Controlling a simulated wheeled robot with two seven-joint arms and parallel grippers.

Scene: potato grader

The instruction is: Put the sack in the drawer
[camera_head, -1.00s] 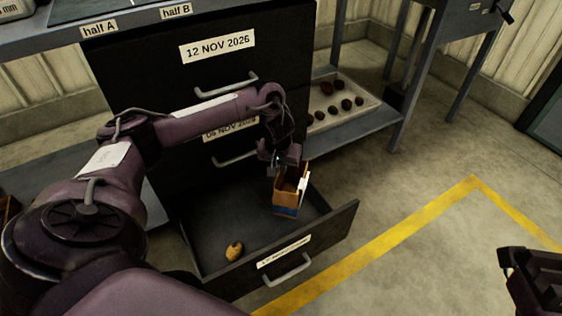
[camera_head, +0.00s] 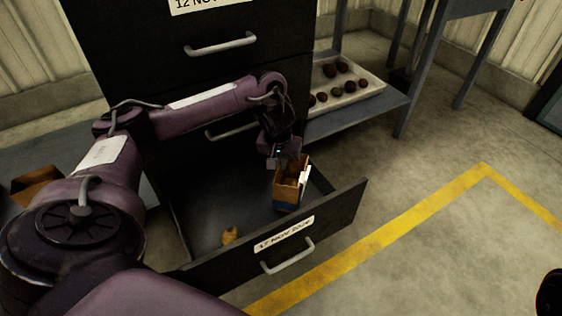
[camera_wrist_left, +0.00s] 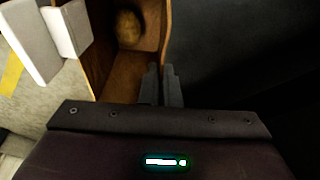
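The sack (camera_head: 287,192) is an open-topped brown paper bag with a blue band low down and a white piece on its right side. It is upright within the open bottom drawer (camera_head: 346,208), near its right side; whether it touches the drawer floor I cannot tell. My left gripper (camera_head: 285,160) is at its top edge. In the left wrist view my left gripper's fingers (camera_wrist_left: 160,88) are closed on the wall of the sack (camera_wrist_left: 97,55), and a potato (camera_wrist_left: 129,28) shows inside. A dark part at the lower right edge is probably my right gripper (camera_head: 551,294), mostly cut off.
A loose potato (camera_head: 231,236) lies in the drawer's front left. Shut drawers (camera_head: 218,75) rise behind. A tray (camera_head: 352,97) of dark potatoes sits on the low shelf at right. A brown box (camera_head: 36,182) is at left. The floor right of the drawer is clear.

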